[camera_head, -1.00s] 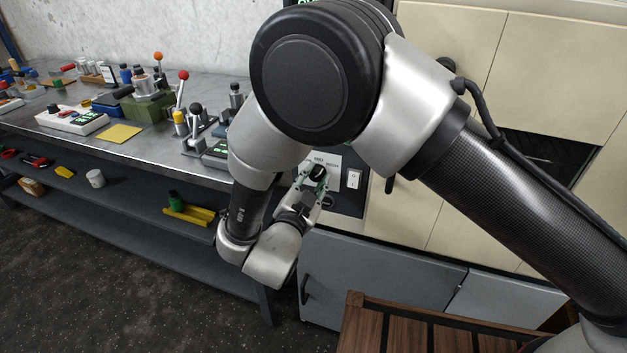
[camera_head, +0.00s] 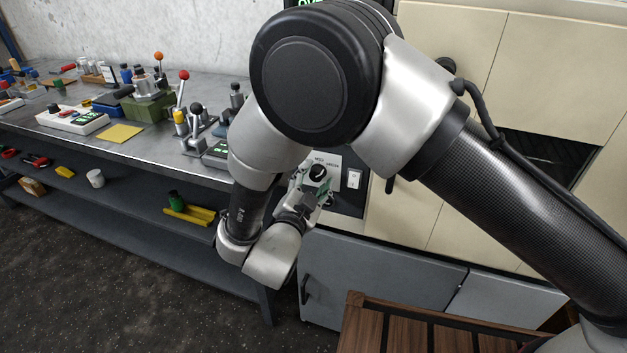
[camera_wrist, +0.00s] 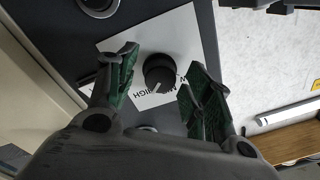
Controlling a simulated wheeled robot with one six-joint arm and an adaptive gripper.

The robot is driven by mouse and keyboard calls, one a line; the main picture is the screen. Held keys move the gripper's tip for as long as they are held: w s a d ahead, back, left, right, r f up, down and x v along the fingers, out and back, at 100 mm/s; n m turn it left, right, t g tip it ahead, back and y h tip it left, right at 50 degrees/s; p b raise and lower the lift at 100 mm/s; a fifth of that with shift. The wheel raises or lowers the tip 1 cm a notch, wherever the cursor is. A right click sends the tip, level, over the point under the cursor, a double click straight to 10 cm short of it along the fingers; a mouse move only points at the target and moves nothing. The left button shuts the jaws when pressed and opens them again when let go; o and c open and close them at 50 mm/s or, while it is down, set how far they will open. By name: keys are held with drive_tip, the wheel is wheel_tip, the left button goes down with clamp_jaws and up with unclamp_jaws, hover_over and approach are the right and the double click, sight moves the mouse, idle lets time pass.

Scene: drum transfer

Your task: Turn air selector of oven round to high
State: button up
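The air selector (camera_wrist: 159,71) is a round black knob with a pale pointer line on a white label plate with printed words. In the wrist view it sits between the two green-padded fingers of my gripper (camera_wrist: 157,85), with a gap on each side. Its pointer line aims toward the lower left of that view, near the printed word HIGH. In the head view the knob (camera_head: 318,171) shows just beyond my gripper (camera_head: 313,186), beside a white rocker switch (camera_head: 354,179). My gripper is open. The fingers partly cover the label plate.
The cream oven (camera_head: 455,200) carries the dark control panel. Left of it a metal workbench (camera_head: 150,150) holds levers and boxes. Another black knob (camera_wrist: 98,5) is at the top of the wrist view. A wooden slatted surface (camera_head: 400,330) stands at the bottom right.

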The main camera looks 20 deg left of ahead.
drive_tip(key=s, duration=1.2)
drive_tip(key=shift+a+f, duration=0.15)
drive_tip(key=shift+a, duration=0.2)
